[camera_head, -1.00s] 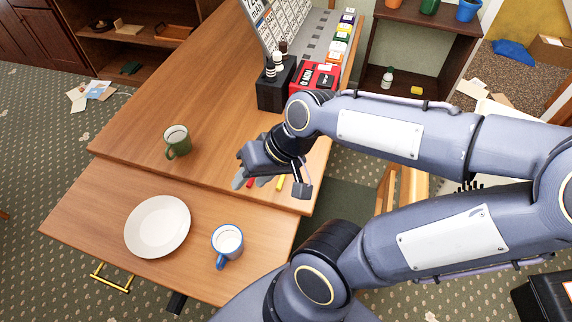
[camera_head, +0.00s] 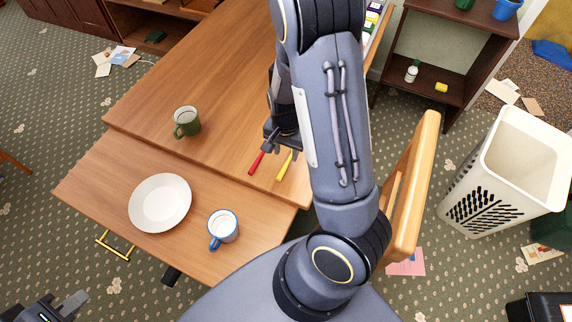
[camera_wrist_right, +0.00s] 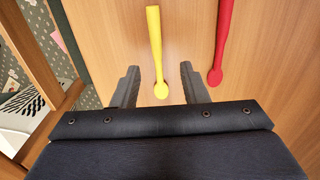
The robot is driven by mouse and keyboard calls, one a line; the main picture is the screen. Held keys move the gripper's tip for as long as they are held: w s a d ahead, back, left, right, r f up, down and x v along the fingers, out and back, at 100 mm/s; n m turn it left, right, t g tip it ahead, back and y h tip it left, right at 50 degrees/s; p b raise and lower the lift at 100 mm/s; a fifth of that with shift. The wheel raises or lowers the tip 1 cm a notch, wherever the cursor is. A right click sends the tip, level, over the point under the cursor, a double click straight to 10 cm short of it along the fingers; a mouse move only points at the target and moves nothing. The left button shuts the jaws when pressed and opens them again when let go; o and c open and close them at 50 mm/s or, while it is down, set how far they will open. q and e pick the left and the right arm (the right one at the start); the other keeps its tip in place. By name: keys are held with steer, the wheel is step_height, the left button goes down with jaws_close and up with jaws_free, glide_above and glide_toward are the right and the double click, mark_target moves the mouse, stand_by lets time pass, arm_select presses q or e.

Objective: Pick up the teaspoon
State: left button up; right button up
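A yellow spoon-like utensil (camera_head: 284,167) and a red one (camera_head: 256,163) lie on the wooden desk, apart from each other. Either could be the teaspoon. My right gripper (camera_head: 284,146) is just beyond their far ends, partly hidden by my arm. In the right wrist view my right gripper (camera_wrist_right: 161,88) is open and empty. The small round end of the yellow utensil (camera_wrist_right: 156,45) lies between the fingertips in the picture, and the red utensil (camera_wrist_right: 222,40) is to the right. My left gripper (camera_head: 62,308) is at the bottom left corner, partly cut off, away from the desk.
A green mug (camera_head: 186,122), a white plate (camera_head: 160,203) and a blue-rimmed mug (camera_head: 222,227) stand on the desk, left of the utensils. A wooden chair (camera_head: 412,190) and a white basket (camera_head: 510,165) are to the right. The desk's right edge is close to the yellow utensil.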

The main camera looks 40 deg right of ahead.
mark_target(287, 162)
steer(key=f, duration=0.4)
steer(key=shift+s+f, duration=0.2)
steer(key=shift+c, duration=0.3)
jaws_close()
